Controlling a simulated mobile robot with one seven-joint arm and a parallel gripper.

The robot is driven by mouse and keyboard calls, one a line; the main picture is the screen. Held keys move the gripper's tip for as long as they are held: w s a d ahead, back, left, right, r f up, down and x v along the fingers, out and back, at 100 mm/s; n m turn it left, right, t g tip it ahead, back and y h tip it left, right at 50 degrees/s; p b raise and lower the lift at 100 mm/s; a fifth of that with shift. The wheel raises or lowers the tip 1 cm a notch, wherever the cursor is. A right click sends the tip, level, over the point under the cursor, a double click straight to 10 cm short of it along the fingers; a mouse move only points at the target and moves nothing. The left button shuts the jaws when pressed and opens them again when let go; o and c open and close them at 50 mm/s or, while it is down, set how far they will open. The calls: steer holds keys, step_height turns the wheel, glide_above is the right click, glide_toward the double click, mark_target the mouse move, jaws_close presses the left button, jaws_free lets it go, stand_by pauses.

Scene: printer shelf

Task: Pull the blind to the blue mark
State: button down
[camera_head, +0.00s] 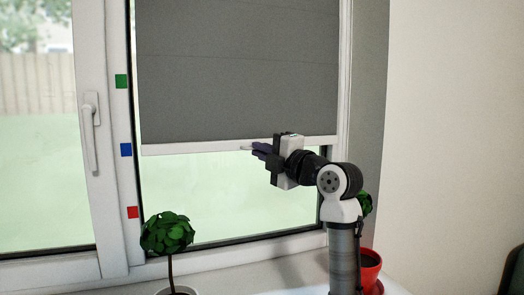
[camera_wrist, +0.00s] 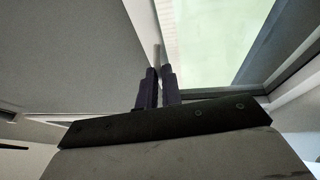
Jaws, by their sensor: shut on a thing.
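The grey blind (camera_head: 235,70) hangs in the right window pane, with a white bottom bar (camera_head: 190,148). The bar is level with the blue mark (camera_head: 126,150) on the window frame to its left. My gripper (camera_head: 256,149) is at the bar, right of its middle, with its dark fingers pointing left. In the wrist view my gripper (camera_wrist: 158,84) is shut on a thin pale piece, the blind's handle (camera_wrist: 157,55). In the head view the handle (camera_head: 246,148) shows just past the fingertips. The part between the fingers is hidden.
A green mark (camera_head: 121,81) is above the blue one and a red mark (camera_head: 132,212) below it. A small potted tree (camera_head: 167,233) stands on the sill at lower left. A red pot (camera_head: 370,270) stands behind my arm. A window handle (camera_head: 89,135) is at left.

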steer(key=c, duration=1.6)
jaws_free()
steer(key=shift+o, duration=0.2)
steer(key=b+v, duration=0.3)
steer(key=v, duration=1.1)
steer(key=shift+s, duration=0.1)
